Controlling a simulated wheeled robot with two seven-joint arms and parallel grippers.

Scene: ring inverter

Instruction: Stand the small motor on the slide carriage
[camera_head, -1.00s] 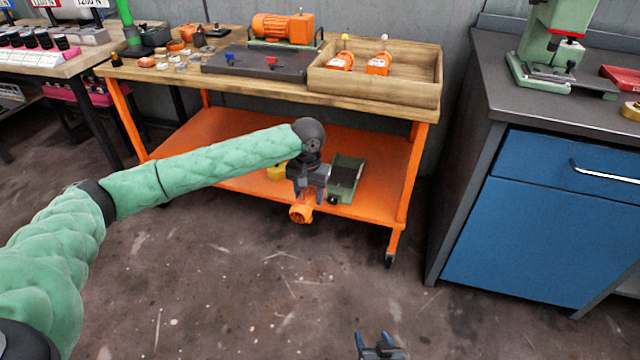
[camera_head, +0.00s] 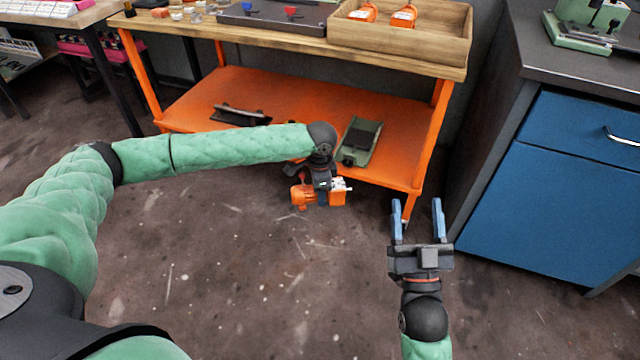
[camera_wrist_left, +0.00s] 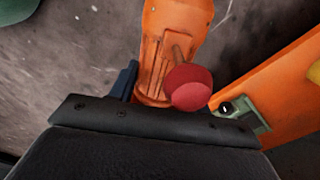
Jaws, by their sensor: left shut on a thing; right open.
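My left gripper (camera_head: 320,186) is shut on the small orange motor (camera_head: 302,197) and holds it in the air in front of the cart's lower shelf. The motor lies sideways across the picture, and the gripper hides its middle. In the left wrist view the motor (camera_wrist_left: 172,40) extends away from the jaws, and a red ball (camera_wrist_left: 188,88) shows against it. A green slide with a dark top plate (camera_head: 361,140), which looks like the slide carriage, rests on the lower shelf, behind and right of the motor. My right gripper (camera_head: 417,215) is open and empty, right of the motor.
The orange lower shelf (camera_head: 200,105) carries a dark bar with a handle (camera_head: 240,115). The wooden tabletop (camera_head: 280,45) overhangs it, and an orange leg (camera_head: 427,150) stands right of the slide. A blue cabinet (camera_head: 560,190) stands at the right. The floor in front is clear.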

